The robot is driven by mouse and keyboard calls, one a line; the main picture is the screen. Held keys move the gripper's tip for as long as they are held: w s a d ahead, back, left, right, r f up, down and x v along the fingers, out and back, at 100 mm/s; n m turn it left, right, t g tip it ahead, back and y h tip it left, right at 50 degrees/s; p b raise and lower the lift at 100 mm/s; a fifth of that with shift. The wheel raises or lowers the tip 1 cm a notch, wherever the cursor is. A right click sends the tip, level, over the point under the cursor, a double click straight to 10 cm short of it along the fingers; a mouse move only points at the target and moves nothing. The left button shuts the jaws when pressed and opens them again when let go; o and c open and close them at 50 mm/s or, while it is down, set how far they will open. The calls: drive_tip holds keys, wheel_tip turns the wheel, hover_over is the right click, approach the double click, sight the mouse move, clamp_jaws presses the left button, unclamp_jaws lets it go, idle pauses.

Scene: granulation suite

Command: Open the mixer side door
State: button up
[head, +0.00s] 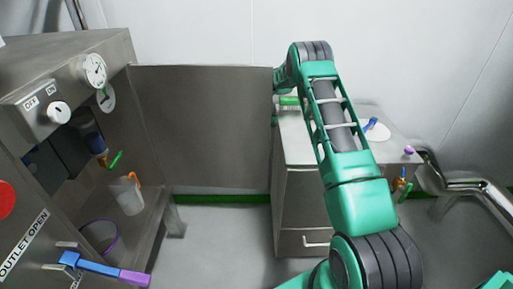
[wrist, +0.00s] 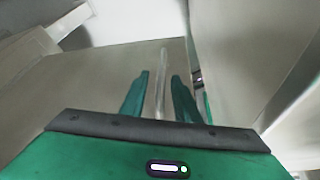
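The mixer (head: 62,120) stands at the left in the head view. Its side door (head: 200,130), a flat grey metal panel, stands swung out to the right from the mixer's edge. My arm reaches forward to the door's free right edge. In the head view my fingers are hidden there. In the wrist view my gripper (wrist: 160,76) has its two green fingers apart, one on each side of an upright pale bar (wrist: 162,62), which looks like the door's handle. Gaps seem to show between the bar and both fingers. The door panel (wrist: 100,85) fills the wrist view's left side.
A grey cabinet (head: 292,215) with a drawer handle stands just right of the door's edge, with small items on top. A jug (head: 127,195) and a purple-rimmed bucket (head: 100,236) stand by the mixer. A bent metal pipe (head: 465,186) is at the right.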

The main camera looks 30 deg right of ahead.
drive_tip(key=v, duration=1)
drive_tip(key=shift+w+r, duration=0.2)
drive_tip(key=shift+r, duration=0.15)
